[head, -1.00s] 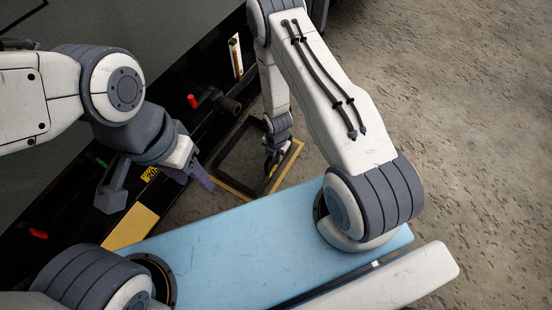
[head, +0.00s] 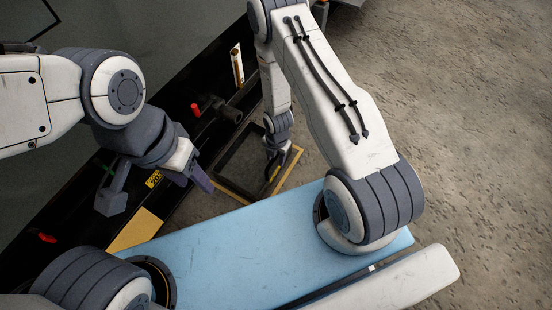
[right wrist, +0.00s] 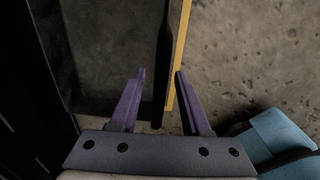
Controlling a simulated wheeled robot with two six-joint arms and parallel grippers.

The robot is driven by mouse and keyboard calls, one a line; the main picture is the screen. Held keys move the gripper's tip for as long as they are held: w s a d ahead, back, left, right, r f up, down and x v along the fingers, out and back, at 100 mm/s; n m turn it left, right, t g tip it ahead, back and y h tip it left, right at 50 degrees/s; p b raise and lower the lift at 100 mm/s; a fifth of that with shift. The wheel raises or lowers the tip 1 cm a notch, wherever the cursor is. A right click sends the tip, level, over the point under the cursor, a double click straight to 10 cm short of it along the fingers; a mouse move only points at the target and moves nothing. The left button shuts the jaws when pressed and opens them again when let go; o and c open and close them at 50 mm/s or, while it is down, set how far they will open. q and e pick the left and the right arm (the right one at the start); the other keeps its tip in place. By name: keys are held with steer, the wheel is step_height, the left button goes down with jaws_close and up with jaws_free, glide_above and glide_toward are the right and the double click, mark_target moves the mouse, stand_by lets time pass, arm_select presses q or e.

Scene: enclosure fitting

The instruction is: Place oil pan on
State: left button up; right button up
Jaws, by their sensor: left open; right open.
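The oil pan appears to be the black rectangular rim (head: 226,160) low beside the dark machine, inside a yellow outline, in the head view. My right gripper (head: 273,172) is at the pan's right edge. In the right wrist view its purple fingers (right wrist: 159,73) are open, with the pan's black edge (right wrist: 163,60) between them; I cannot tell whether they touch it. My left gripper (head: 155,193) is open and empty, over the machine's edge to the left of the pan.
The dark machine (head: 70,180) fills the left side, with a red handle (head: 195,110) and a yellow plate (head: 135,228). The yellow strip (head: 290,168) runs on the floor beside the pan. Bare concrete floor (head: 460,120) lies open to the right.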

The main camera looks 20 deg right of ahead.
step_height(320, 180, up, 8)
steer(key=p, duration=0.3)
steer(key=shift+s+d+f, duration=0.1)
steer(key=shift+f, duration=0.1)
steer(key=s+a+r+m, duration=0.1)
steer(key=a+r+m, duration=0.4)
steer(key=r, duration=0.6)
steer(key=s+a+r+m, duration=0.2)
steer(key=a+r+m, duration=0.35)
steer(key=r, duration=0.65)
steer(key=s+a+r+m, duration=0.2)
steer(key=s+r+m, duration=0.6)
steer(key=s+r, duration=0.4)
steer(key=s, duration=0.3)
steer(key=shift+r+y, duration=0.2)
steer(key=shift+y, duration=0.2)
steer(key=shift+w, duration=0.1)
step_height(320, 180, up, 45)
steer(key=p, duration=4.5)
steer(key=shift+r+p, duration=0.2)
steer(key=shift+p, duration=0.2)
